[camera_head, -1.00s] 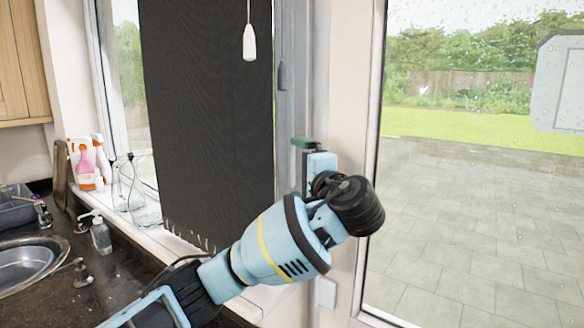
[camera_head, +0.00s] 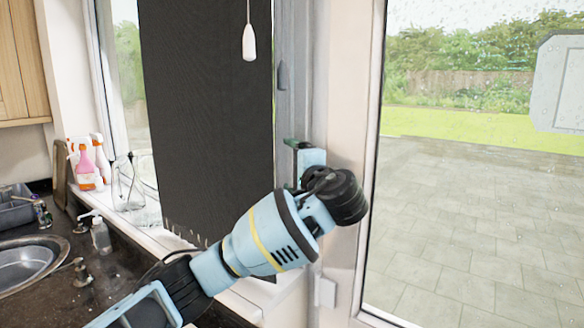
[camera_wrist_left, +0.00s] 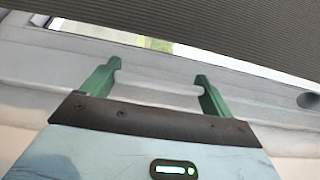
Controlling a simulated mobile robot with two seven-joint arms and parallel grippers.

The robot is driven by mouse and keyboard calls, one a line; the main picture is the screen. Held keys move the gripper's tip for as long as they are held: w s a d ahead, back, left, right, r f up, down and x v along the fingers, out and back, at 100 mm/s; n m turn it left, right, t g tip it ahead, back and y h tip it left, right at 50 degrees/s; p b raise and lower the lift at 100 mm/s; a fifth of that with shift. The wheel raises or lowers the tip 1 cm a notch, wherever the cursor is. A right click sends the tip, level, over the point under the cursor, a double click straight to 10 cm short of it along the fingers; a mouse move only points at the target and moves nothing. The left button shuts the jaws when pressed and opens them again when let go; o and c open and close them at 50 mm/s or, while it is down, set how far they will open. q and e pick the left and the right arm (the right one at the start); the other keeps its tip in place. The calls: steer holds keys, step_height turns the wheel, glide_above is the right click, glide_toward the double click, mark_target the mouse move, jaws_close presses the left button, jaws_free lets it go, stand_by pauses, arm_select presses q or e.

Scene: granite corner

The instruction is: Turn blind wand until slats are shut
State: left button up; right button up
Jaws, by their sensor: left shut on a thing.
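The dark blind (camera_head: 208,110) hangs in front of the left window in the head view. Its ribbed underside (camera_wrist_left: 230,28) crosses the top of the left wrist view. My left gripper (camera_head: 291,146) is at the window frame, just right of the blind. In the left wrist view its green fingers (camera_wrist_left: 158,80) stand apart, with a pale bar, seemingly the wand (camera_wrist_left: 158,86), between them. The gripper is shut on it. The wand cannot be made out in the head view, and its ends are hidden. My right gripper is not in view.
A white cord pull (camera_head: 249,43) hangs before the blind. A grey fitting (camera_head: 282,75) is on the frame. Spray bottles (camera_head: 88,160), a clear bottle (camera_head: 128,185) and a sink (camera_head: 28,262) are at left. A large glass pane (camera_head: 470,200) is at right.

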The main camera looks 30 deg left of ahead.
arm_select(q)
steer(key=shift+m+t+h, duration=0.6)
steer(key=shift+m+t, duration=0.1)
steer(key=shift+t, duration=0.2)
steer(key=o, duration=0.8)
steer(key=shift+d, duration=0.1)
steer(key=v, duration=0.7)
steer(key=shift+s+d, duration=0.25)
steer(key=shift+s, duration=0.05)
steer(key=shift+f, duration=0.1)
